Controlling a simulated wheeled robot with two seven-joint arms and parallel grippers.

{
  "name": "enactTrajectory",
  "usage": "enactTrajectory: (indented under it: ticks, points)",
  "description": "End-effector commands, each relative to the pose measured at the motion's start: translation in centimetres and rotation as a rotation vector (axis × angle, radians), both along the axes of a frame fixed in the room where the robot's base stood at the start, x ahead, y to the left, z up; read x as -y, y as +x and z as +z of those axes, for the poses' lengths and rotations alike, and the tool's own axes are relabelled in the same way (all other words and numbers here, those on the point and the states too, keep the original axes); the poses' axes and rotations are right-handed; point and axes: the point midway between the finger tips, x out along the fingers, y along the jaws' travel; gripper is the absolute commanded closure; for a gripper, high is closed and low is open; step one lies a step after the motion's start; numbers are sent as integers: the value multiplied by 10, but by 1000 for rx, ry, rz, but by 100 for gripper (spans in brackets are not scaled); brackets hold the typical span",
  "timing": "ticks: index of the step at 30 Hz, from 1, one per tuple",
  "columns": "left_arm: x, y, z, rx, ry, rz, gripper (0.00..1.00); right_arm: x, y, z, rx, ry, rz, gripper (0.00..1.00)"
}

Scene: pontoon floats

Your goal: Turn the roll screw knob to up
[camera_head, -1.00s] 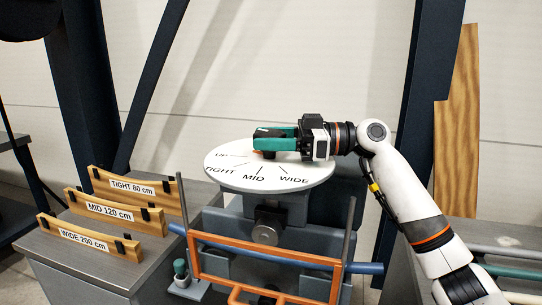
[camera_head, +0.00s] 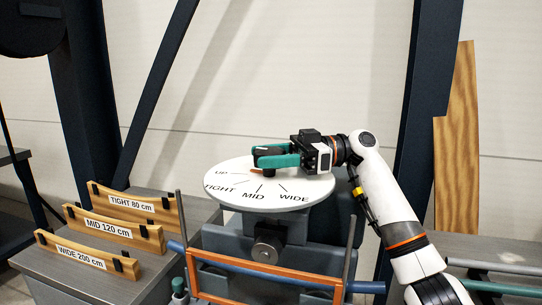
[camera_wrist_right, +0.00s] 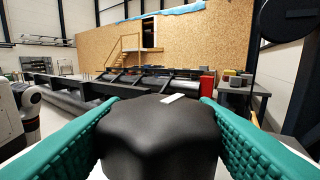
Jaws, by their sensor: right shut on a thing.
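The round white dial plate (camera_head: 232,202) carries the labels UP, TIGHT, MID and WIDE with black lines, UP at the far left. The black knob (camera_wrist_right: 155,135) sits over the plate, with a short white mark near its far edge. My right gripper (camera_head: 272,156) comes in from the right with its green fingers on either side of the knob, shut on it. The knob is mostly hidden by the fingers in the head view, so I cannot tell which label its mark faces. My left gripper is not in view.
Wooden gauges marked TIGHT (camera_head: 132,204), MID (camera_head: 108,228) and WIDE (camera_head: 80,251) stand on a grey bench at left. An orange frame (camera_head: 265,272) and a blue bar stand in front of the dial. A dark post (camera_head: 422,110) rises behind my right arm.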

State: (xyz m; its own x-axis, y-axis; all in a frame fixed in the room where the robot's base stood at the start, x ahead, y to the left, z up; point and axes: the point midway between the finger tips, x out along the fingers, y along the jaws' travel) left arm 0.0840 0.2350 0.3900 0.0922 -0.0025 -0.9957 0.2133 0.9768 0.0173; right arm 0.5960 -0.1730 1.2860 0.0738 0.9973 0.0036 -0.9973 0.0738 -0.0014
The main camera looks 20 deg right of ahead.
Motion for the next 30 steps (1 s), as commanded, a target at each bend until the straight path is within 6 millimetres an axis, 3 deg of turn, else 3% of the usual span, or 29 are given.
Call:
enactTrajectory:
  ticks: [1,5,16,30]
  points:
    - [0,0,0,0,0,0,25,-2,0,-4,-5,-7,4,43]
    - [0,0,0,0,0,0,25,-2,0,-3,-4,-5,3,25]
    - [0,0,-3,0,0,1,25,7,0,-2,-2,-2,-1,25]
    - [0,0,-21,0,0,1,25,96,-6,-3,-4,-3,0,25]
